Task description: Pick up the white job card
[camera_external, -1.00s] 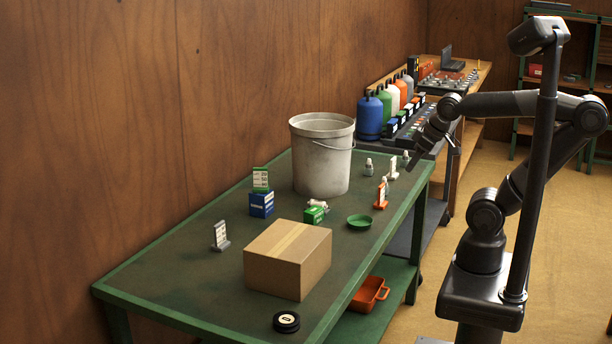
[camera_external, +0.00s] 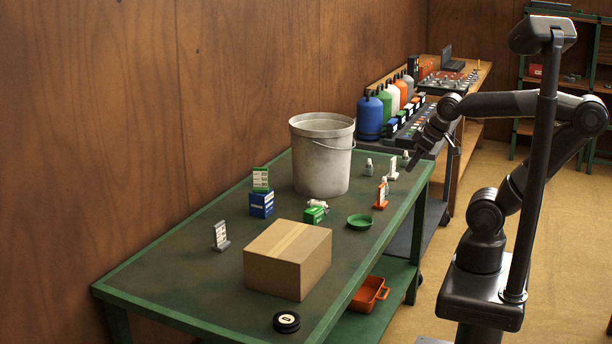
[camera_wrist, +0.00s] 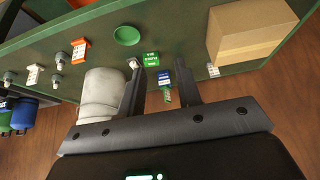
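Several white cards stand upright on the green table. One in a grey stand (camera_external: 221,236) is at the left, behind the carton; it shows edge-on in the wrist view (camera_wrist: 212,70). Another in an orange stand (camera_external: 381,194) is right of the bucket, also in the wrist view (camera_wrist: 80,50). A third in a pale stand (camera_external: 393,168) is near the far right edge, also in the wrist view (camera_wrist: 34,75). I cannot tell which is the job card. My gripper (camera_wrist: 159,66) is open and empty, above the table's far right end in the external view (camera_external: 409,164).

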